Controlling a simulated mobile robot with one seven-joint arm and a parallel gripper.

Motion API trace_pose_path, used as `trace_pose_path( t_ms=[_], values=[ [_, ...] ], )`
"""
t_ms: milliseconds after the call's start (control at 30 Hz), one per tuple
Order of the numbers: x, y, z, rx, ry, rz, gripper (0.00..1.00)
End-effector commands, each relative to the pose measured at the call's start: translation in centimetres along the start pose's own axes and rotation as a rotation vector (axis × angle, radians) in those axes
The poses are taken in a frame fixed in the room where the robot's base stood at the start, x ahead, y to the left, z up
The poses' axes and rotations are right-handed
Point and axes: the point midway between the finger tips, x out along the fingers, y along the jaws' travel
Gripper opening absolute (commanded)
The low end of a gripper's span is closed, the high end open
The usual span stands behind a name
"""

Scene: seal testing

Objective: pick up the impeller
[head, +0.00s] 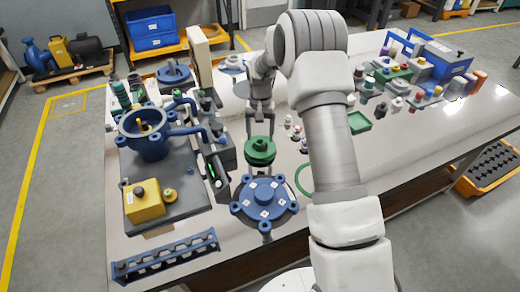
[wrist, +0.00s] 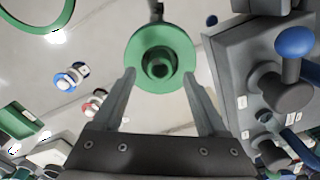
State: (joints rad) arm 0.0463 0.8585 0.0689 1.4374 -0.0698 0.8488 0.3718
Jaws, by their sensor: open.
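The impeller, a green round disc with a raised hub (head: 260,152), stands on the table behind the blue lobed cover, near the middle. In the wrist view the green impeller (wrist: 143,47) is seen from above, with a dark bore in its hub. My gripper (head: 260,127) is open and empty, just behind and above the impeller in the head view. In the wrist view, the fingers of my gripper (wrist: 159,76) point at the impeller, one tip at each side of its near edge. I cannot tell whether they touch it.
A blue lobed cover (head: 265,196) lies in front of the impeller. A pump rig with a blue bowl (head: 148,143) and grey base stands close on the left. A green ring (head: 299,181) lies to the right. A blue rack (head: 167,258) is at front left.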

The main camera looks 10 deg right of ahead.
Motion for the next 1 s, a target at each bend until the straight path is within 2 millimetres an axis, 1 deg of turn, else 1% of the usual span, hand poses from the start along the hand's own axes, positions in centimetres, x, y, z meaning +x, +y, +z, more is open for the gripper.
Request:
trace_pose_path(
  t_ms=[33,100,200,433,467,500,867,900,1000],
  values=[
    [0.9,0.0,0.3,0.000,-0.002,0.000,0.75],
    [1.9,0.0,0.2,0.001,-0.002,0.000,0.75],
    [2.6,0.0,0.2,0.001,0.000,-0.001,0.75],
    [2.7,0.0,0.2,0.001,0.001,-0.001,0.75],
    [2.7,0.0,0.2,0.001,0.001,0.000,0.73],
    [2.7,0.0,0.2,0.001,0.001,-0.001,0.66],
    [2.7,0.0,0.2,0.000,0.001,0.000,0.01],
    [2.7,0.0,0.2,0.000,0.001,0.000,0.00],
    [2.7,0.0,0.2,0.000,0.001,0.000,0.00]
  ],
)
